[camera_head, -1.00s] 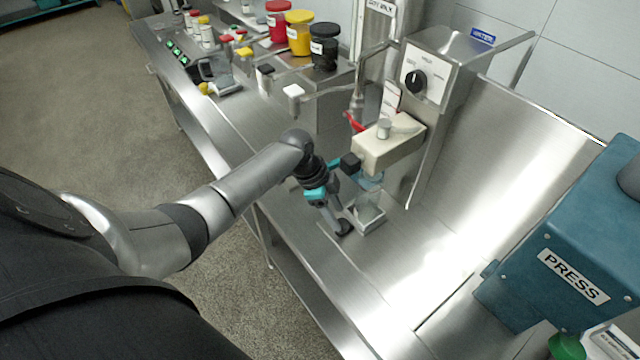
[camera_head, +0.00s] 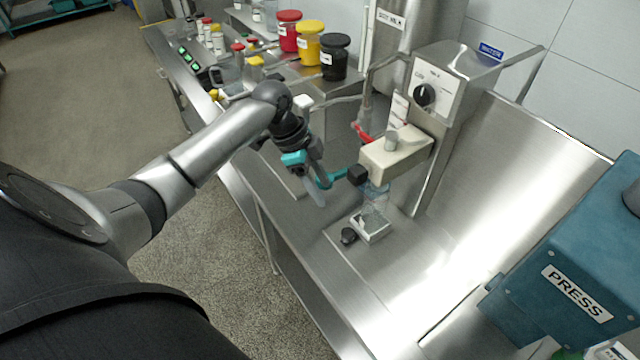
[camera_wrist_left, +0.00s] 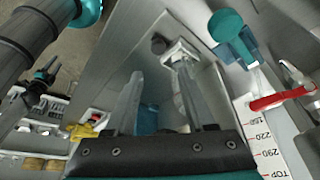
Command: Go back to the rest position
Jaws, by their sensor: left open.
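My left gripper (camera_head: 318,188) hangs over the steel bench, left of the beige dispenser block (camera_head: 396,152). Its two grey fingers are spread with nothing between them, as the left wrist view (camera_wrist_left: 158,80) also shows. It is apart from the small white-rimmed tray or container (camera_head: 370,228) below the block and from the black knob (camera_head: 348,236) beside that. A teal lever with a black end (camera_head: 357,175) sits at the block, close to the gripper in the head view; whether they touch is unclear. My right gripper is not in view.
The steel post with a dial (camera_head: 424,95) stands behind the block. Red (camera_head: 288,32), yellow (camera_head: 310,42) and black (camera_head: 334,58) jars stand at the back. A blue press (camera_head: 575,265) is at the right. The floor (camera_head: 165,240) left of the bench is clear.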

